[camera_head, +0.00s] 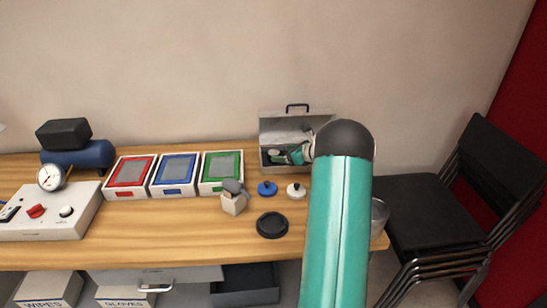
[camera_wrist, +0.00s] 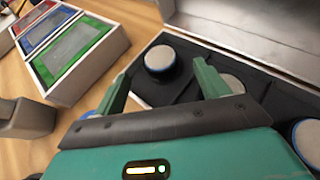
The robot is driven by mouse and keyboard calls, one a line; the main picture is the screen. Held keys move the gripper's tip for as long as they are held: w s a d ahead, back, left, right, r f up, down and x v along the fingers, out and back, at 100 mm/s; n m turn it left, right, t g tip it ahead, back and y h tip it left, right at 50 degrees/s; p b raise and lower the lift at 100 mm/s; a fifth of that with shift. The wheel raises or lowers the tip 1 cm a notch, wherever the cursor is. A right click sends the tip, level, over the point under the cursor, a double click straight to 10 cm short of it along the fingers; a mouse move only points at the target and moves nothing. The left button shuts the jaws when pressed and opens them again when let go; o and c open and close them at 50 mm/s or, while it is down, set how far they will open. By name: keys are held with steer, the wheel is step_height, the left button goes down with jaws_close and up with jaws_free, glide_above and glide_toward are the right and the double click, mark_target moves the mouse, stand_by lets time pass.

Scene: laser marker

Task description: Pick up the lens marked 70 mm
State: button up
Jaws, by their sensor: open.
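The open lens case (camera_head: 296,122) stands at the back right of the bench, its lid up. In the wrist view, its black foam (camera_wrist: 190,92) holds round lenses with pale tops. One blue-ringed lens (camera_wrist: 159,58) shows between and beyond my fingertips. A second lens (camera_wrist: 231,84) is partly hidden by my right finger, and a third lens (camera_wrist: 308,138) is cut by the right edge. No 70 mm marking is readable. My gripper (camera_wrist: 161,71) is open and empty over the case; I cannot tell its height. It also shows in the head view (camera_head: 290,156), inside the case opening.
Red (camera_head: 130,174), blue (camera_head: 174,173) and green (camera_head: 221,170) framed trays stand left of the case. In front are a small grey holder (camera_head: 234,202), a blue-knobbed disc (camera_head: 267,188), a white disc (camera_head: 296,190) and a black ring (camera_head: 271,225).

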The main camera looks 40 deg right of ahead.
mark_target(273, 152)
steer(key=x, duration=0.4)
steer(key=shift+w+r, duration=0.1)
steer(key=shift+c, duration=0.2)
steer(key=c, duration=1.1)
steer(key=shift+r, duration=0.15)
